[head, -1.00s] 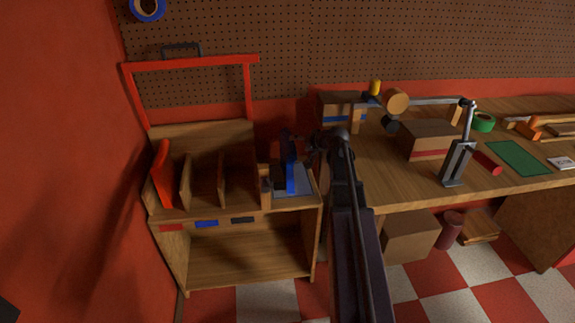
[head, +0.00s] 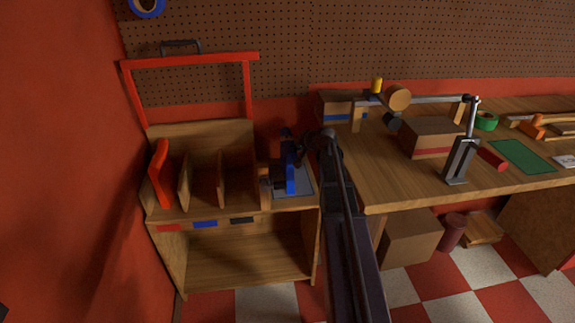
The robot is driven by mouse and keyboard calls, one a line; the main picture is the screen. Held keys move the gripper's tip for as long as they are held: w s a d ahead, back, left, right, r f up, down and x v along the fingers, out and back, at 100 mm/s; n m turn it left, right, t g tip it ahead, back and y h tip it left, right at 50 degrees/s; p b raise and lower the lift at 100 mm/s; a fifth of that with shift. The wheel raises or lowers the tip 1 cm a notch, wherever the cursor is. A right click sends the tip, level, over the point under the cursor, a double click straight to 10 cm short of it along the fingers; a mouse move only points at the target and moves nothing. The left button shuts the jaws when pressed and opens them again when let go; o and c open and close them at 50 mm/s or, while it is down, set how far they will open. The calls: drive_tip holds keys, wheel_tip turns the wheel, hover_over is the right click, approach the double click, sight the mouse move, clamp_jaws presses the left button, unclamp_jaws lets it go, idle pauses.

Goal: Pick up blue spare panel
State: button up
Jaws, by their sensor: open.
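The blue spare panel (head: 290,175) stands upright on a grey pad at the right end of the wooden rack's top. My arm reaches in from the lower right, and my dark gripper (head: 298,150) is at the upper part of the panel, on its right side. The gripper is open. The fingers are small and dark here, so I cannot tell whether they straddle the panel or touch it.
The rack's slots (head: 203,190) hold a red panel (head: 160,173) at the left, with wooden dividers beside it. A red frame (head: 190,63) rises behind. The workbench (head: 385,180) at the right carries boxes (head: 430,138) and a lamp-like arm stand (head: 460,160).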

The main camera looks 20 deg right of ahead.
drive_tip(key=shift+w+a+f, duration=0.1)
drive_tip(key=shift+w+f, duration=0.1)
drive_tip(key=shift+w, duration=0.1)
idle(0.4)
drive_tip(key=c, duration=1.3)
